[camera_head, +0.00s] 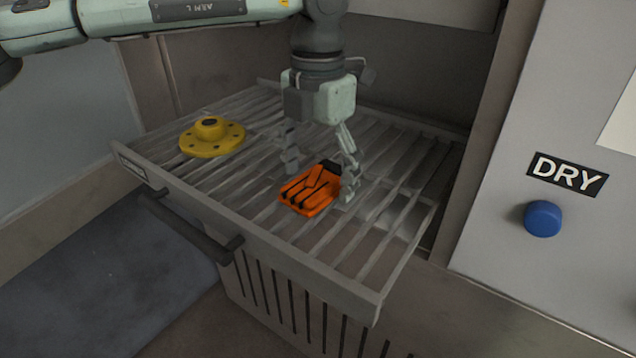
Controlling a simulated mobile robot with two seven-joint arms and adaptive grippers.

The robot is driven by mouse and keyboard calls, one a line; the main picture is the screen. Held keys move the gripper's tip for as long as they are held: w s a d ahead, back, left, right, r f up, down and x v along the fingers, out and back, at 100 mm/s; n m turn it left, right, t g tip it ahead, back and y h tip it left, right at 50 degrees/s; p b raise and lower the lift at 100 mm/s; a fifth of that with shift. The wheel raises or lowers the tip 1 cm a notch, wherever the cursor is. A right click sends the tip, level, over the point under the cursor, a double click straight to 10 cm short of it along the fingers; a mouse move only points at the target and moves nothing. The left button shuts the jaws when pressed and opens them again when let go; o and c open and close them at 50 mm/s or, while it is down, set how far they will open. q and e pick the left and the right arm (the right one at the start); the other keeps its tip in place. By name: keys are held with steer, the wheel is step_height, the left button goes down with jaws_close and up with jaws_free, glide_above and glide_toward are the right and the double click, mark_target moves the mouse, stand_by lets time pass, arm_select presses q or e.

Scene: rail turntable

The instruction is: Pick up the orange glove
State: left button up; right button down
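The orange glove (308,192) lies on the slatted metal rack (268,220). It is orange with black stripes and a dark cuff at its far right end. My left gripper (320,178) points down over the glove from above. Its two fingers are spread apart, one behind the glove to the left and one at the glove's right side. I cannot tell whether the right finger touches the glove. My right gripper is not in view.
A yellow flanged disc (211,137) sits on the rack's left part. The rack has a raised rim and a front handle bar (187,231). A grey panel on the right carries a DRY label (567,175) and a blue button (542,218). The rack's right part is bare.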

arm_select(q)
steer(key=c, duration=1.1)
steer(key=shift+c, duration=0.2)
